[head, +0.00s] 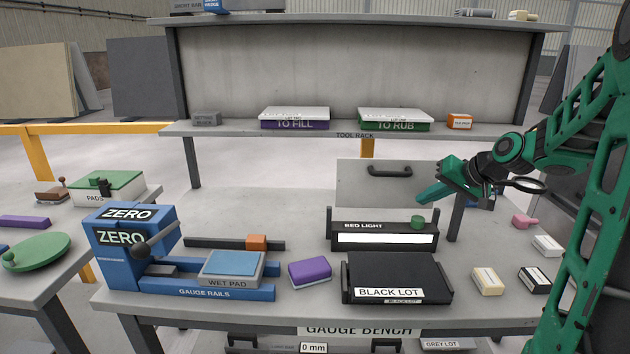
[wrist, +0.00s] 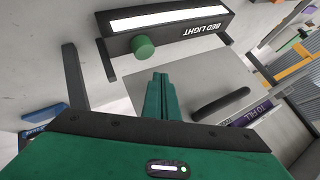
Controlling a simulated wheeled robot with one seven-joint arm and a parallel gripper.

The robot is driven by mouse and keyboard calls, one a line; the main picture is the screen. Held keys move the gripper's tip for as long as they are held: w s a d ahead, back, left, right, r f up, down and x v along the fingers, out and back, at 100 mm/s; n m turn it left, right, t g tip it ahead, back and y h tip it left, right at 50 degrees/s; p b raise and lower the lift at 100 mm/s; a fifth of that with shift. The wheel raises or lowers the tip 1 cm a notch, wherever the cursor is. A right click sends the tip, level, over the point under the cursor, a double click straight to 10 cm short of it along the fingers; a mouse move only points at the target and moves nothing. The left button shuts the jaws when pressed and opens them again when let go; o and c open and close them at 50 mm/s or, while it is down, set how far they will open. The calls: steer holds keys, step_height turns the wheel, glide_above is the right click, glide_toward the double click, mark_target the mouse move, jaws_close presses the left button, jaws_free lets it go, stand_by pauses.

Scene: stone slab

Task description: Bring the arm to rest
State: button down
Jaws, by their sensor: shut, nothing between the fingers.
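My gripper (head: 424,196) is green and hangs above the back right of the gauge bench, beside the grey panel with a dark handle. Its fingers are together with nothing between them; they also show in the wrist view (wrist: 162,98). My green and black arm (head: 572,148) reaches in from the right. The black bed light (head: 384,237) with its white strip and green knob (head: 417,222) stands below the gripper. In the wrist view the bed light (wrist: 170,22) lies beyond the fingertips, and I see no contact.
The gauge rails (head: 205,292), purple block (head: 310,272) and black lot tray (head: 398,277) stand along the bench front. Small blocks (head: 488,281) lie at the right. The tool rack shelf (head: 345,131) with the purple and green boxes is behind. A side table (head: 75,262) is at left.

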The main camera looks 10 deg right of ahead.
steer(key=s+a+f+g+h, duration=0.1)
steer(key=s+a+g, duration=0.1)
steer(key=s, duration=0.9)
steer(key=s+a+f+m+g+h, duration=0.1)
steer(key=s+g, duration=0.3)
steer(key=s, duration=0.8)
steer(key=s+a+f+g+h, duration=0.1)
steer(key=s+a+f+g, duration=0.1)
steer(key=s, duration=1)
steer(key=shift+a+f+g, duration=0.4)
steer(key=shift+f, duration=0.3)
steer(key=shift+w, duration=0.1)
steer(key=shift+w+f, duration=0.25)
steer(key=shift+w, duration=0.35)
